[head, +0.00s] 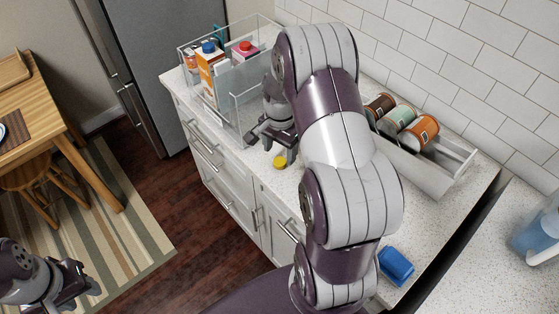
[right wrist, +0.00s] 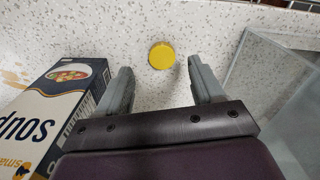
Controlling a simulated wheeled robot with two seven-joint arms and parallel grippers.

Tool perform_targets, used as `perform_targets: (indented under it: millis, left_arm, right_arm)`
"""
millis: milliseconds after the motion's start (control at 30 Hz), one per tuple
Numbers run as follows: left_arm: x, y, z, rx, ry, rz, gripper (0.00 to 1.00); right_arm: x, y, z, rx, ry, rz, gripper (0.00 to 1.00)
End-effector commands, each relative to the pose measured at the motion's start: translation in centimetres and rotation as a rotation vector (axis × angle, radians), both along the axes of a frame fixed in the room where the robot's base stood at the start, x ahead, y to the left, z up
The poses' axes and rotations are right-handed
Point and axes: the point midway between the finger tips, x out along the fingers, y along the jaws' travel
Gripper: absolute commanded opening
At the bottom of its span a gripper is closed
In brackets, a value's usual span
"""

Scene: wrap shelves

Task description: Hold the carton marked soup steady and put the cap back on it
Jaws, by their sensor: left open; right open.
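A yellow cap (head: 280,162) lies on the speckled counter, just beyond the fingertips of my right gripper (head: 270,146). In the right wrist view the cap (right wrist: 162,56) is ahead of the spread fingers of that gripper (right wrist: 159,72), roughly between them and apart from both. The carton marked soup (right wrist: 48,110) is at the left of the right wrist view, close beside the left finger. Its top is out of that view, and I cannot make the carton out in the head view. My left gripper (head: 80,288) is open and empty at the lower left, over the floor.
A clear bin (head: 207,92) at the back of the counter holds cartons with blue and red caps. A clear-walled bin (right wrist: 270,75) stands right of the gripper. A rack (head: 425,170) of jars stands right of my arm. A blue object (head: 396,266) lies nearer.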

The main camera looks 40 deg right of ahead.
Motion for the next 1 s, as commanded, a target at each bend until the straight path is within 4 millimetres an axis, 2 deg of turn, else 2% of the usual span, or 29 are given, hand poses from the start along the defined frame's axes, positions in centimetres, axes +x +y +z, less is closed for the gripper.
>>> perform_targets:
  millis: [100,300,633,667,800,833,1000]
  left_arm:
    - [0.0,0.0,1.0,0.0,0.0,0.0,0.43]
    - [0.0,0.0,1.1,0.0,0.0,0.0,0.43]
    - [0.0,0.0,1.0,0.0,0.0,0.0,0.43]
    - [0.0,0.0,1.0,0.0,0.0,0.0,0.43]
    - [0.0,0.0,1.0,0.0,0.0,0.0,0.43]
    - [0.0,0.0,1.0,0.0,0.0,0.0,0.43]
    - [0.0,0.0,1.0,0.0,0.0,0.0,0.43]
  right_arm:
    - [0.2,-0.3,-1.7,0.003,0.005,0.0,0.68]
    - [0.3,-0.3,-3.9,0.001,0.001,0.0,0.68]
    - [0.3,-0.3,-4.1,0.0,0.0,0.0,0.68]
    - [0.3,-0.3,-4.1,0.0,0.0,0.0,0.61]
    - [0.3,-0.3,-4.1,0.0,0.0,0.0,0.15]
    - [0.3,-0.3,-4.1,0.0,0.0,0.0,0.09]
    - [0.3,-0.3,-4.0,0.0,0.0,0.0,0.09]
